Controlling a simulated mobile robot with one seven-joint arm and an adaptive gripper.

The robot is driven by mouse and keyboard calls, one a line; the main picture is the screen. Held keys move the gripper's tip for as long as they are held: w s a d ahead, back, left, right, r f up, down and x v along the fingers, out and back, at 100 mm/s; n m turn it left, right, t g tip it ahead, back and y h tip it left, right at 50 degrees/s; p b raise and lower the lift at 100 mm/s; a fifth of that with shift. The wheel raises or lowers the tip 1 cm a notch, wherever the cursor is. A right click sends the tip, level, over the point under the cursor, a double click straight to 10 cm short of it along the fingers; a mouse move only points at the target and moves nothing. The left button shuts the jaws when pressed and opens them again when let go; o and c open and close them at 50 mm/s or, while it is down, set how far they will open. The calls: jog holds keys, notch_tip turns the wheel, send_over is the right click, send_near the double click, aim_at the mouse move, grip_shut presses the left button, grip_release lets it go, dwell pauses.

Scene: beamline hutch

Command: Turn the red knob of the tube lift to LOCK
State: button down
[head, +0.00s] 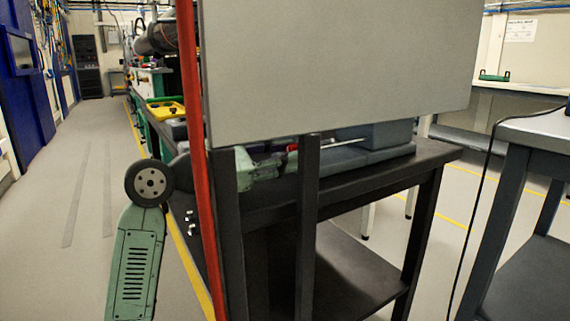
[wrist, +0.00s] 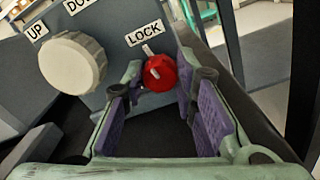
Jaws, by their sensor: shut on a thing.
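The red knob (wrist: 160,73) sits on the grey face of the tube lift (wrist: 115,30), just below a white LOCK label (wrist: 145,33). Its white pointer tilts slightly left of straight up, toward that label. My gripper (wrist: 159,80) has its purple-padded fingers on either side of the knob and is shut on it. In the head view my green gripper (head: 262,168) reaches over the dark bench, partly hidden by a post. A small red bit of the knob (head: 292,148) shows there beside the grey lift (head: 385,138).
A white knob (wrist: 73,62) with UP and DOWN labels is left of the red one. In the head view a large grey panel (head: 335,65) with a red edge and dark posts (head: 307,230) stands before the dark bench (head: 430,158). The left aisle is clear.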

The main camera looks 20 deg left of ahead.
jog(key=shift+m+b, duration=0.4)
jog(key=shift+m, duration=0.4)
jog(key=c, duration=1.3)
grip_release()
jog(key=v, duration=1.2)
